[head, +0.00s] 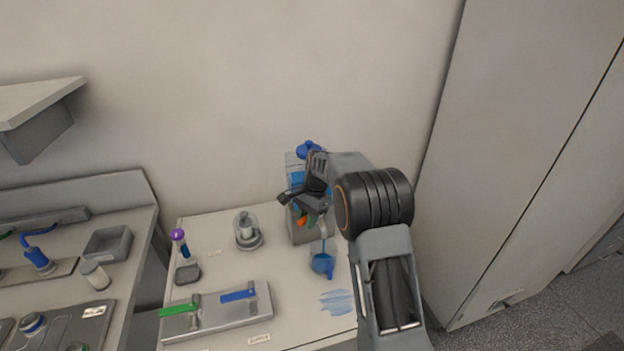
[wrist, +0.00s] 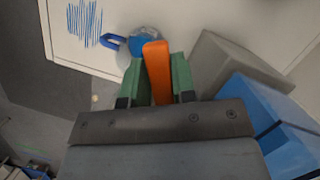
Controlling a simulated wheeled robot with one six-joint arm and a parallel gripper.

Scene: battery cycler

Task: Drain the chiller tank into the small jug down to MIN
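The chiller tank (head: 293,165) stands against the wall, a clear vessel with blue liquid, a blue cap and a grey base, partly hidden by my arm. Its blue side also shows in the wrist view (wrist: 265,115). My gripper (wrist: 158,85) has its green fingers on both sides of the orange tap handle (wrist: 157,65), apparently closed on it. The small jug (head: 322,263), clear with a blue handle, stands under the spout with blue liquid inside. A thin blue stream seems to fall into it. The jug shows in the wrist view (wrist: 146,41). The MIN mark is not readable.
Blue streaks (head: 338,302) mark the bench in front of the jug. A plate with a green and a blue lever (head: 238,296), a glass-domed device (head: 247,231) and a purple-capped tube (head: 180,240) stand to the left. A tall cabinet (head: 530,130) rises on the right.

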